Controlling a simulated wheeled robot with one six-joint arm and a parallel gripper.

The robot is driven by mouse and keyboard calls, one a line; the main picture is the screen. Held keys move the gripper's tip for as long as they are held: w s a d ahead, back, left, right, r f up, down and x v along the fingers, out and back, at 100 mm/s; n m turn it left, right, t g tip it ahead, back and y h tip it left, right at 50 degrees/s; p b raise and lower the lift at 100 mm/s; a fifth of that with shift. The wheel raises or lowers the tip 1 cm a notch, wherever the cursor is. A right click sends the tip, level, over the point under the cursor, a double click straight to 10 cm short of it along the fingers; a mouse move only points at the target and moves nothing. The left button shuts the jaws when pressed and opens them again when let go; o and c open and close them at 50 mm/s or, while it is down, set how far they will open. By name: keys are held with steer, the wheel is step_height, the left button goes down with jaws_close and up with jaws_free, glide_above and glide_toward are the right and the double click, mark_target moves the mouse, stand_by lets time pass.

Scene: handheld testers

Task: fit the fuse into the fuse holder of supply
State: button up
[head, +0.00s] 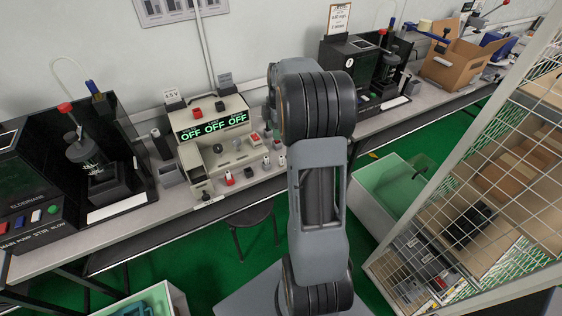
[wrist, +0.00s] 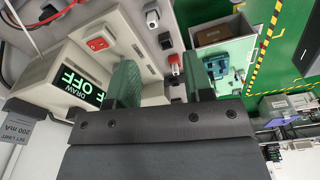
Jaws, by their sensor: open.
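The supply (head: 212,128) is a beige bench unit with three green OFF displays, standing on the bench left of my arm. In the wrist view its casing (wrist: 40,75), one OFF display and a red switch (wrist: 97,43) show at left. My gripper (wrist: 160,62) has two green fingers set wide apart, with nothing held between them. A small red-and-white piece (wrist: 175,63) shows near the right finger, and a dark piece (wrist: 165,41) beyond it. I cannot tell which small part is the fuse or the fuse holder. My gripper is hidden behind my arm in the head view.
A dark stirrer enclosure (head: 105,150) stands left of the supply. Another dark tester (head: 350,65) and a cardboard box (head: 458,65) are at right. A stool (head: 252,217) is under the bench edge. A pale green tub (head: 388,190) and a wire-mesh cage (head: 480,170) stand right.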

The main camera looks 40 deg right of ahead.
steer(key=d+f+n, duration=0.2)
steer(key=d+f, duration=0.1)
steer(key=d, duration=0.1)
glide_above(281, 157)
steer(key=d, duration=0.1)
step_height(281, 157, down, 7)
steer(key=shift+w+r, duration=0.1)
steer(key=shift+w, duration=0.05)
steer(key=shift+a+f+p, duration=0.2)
steer(key=shift+f+p, duration=0.05)
steer(key=shift+f, duration=1.4)
steer(key=shift+a+f+p, duration=0.2)
steer(key=shift+f, duration=1.4)
jaws_close()
